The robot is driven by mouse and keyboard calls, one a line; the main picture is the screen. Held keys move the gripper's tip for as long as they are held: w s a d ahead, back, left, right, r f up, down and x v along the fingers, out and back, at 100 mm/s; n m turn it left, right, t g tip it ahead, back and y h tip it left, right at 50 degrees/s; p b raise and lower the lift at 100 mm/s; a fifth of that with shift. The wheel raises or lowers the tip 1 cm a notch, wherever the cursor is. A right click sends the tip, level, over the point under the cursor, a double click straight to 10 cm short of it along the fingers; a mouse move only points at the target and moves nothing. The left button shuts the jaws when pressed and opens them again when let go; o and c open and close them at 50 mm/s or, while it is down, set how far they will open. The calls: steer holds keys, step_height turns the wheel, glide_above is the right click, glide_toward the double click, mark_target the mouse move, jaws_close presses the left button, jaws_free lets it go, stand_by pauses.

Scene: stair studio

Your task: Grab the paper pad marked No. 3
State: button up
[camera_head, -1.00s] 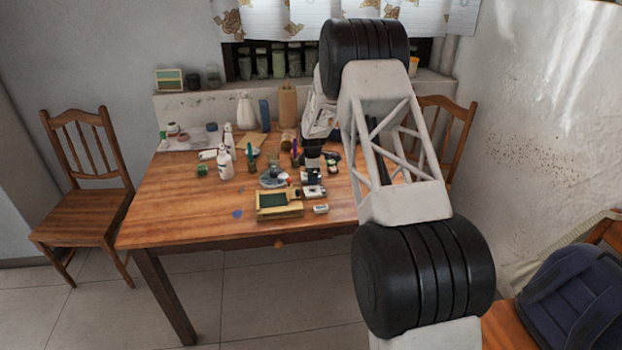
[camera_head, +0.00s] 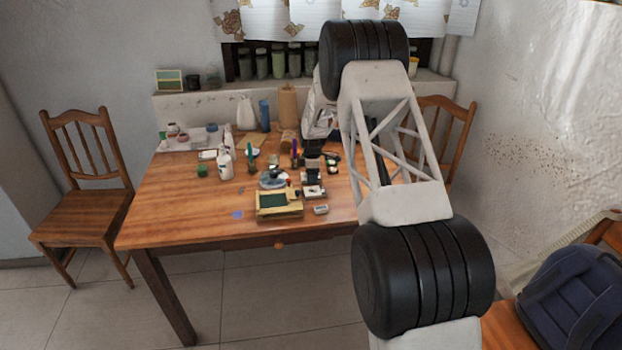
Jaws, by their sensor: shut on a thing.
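My gripper (camera_head: 312,164) is small and dark in the head view, pointing down over the middle right of the wooden table. It is shut on a small dark-and-white item (camera_head: 312,178), which looks pad-like. Its lower edge is close above or touching the things below; I cannot tell which. No number is readable on it, so I cannot tell whether it is the pad marked No. 3. My arm hides part of the table's right side.
Bare tabletop lies at the front left. Chairs (camera_head: 80,190) stand at both sides.

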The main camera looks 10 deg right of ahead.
steer(key=shift+r, duration=0.15)
steer(key=shift+r, duration=0.8)
steer(key=shift+s+r, duration=0.1)
steer(key=shift+r, duration=0.8)
steer(key=s, duration=0.5)
steer(key=s+r, duration=0.1)
steer(key=s, duration=0.9)
steer(key=shift+s+r, duration=0.15)
steer(key=shift+s, duration=0.25)
